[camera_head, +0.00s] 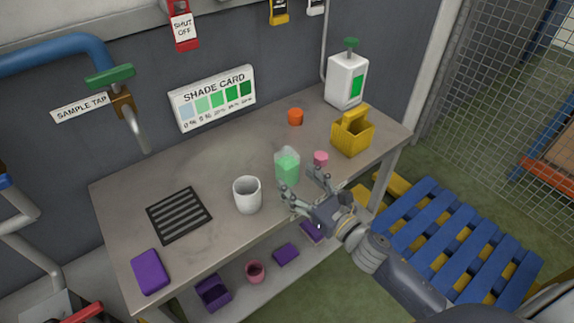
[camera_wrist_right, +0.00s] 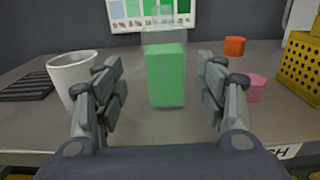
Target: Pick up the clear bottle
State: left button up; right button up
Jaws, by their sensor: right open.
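The clear bottle (camera_head: 287,167) stands upright on the grey bench, with green liquid inside. In the right wrist view the bottle (camera_wrist_right: 165,72) is straight ahead, between the two fingers in the picture. My right gripper (camera_head: 303,190) is open at the bench's front edge, just in front of the bottle. The same gripper (camera_wrist_right: 160,95) shows its fingers spread wide in the wrist view, with nothing held. I cannot tell exactly how far the fingertips reach beside the bottle. My left gripper is not in view.
A white cup (camera_head: 247,195) stands left of the bottle. A pink stopper (camera_head: 320,158), an orange cap (camera_head: 295,117), a yellow basket (camera_head: 352,132) and a white dispenser (camera_head: 346,82) are to the right. A drain grille (camera_head: 179,215) and purple block (camera_head: 150,271) lie left.

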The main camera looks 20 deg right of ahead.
aim_at(293, 174)
jog(key=x, duration=0.1)
jog(key=p+x, duration=0.1)
jog(key=x, duration=0.3)
jog(key=shift+w+d+p, duration=0.2)
jog(key=shift+d+p, duration=0.1)
jog(key=shift+p, duration=0.1)
jog(key=shift+w+a+f, duration=0.15)
jog(key=shift+w, duration=0.2)
jog(key=c, duration=1.2)
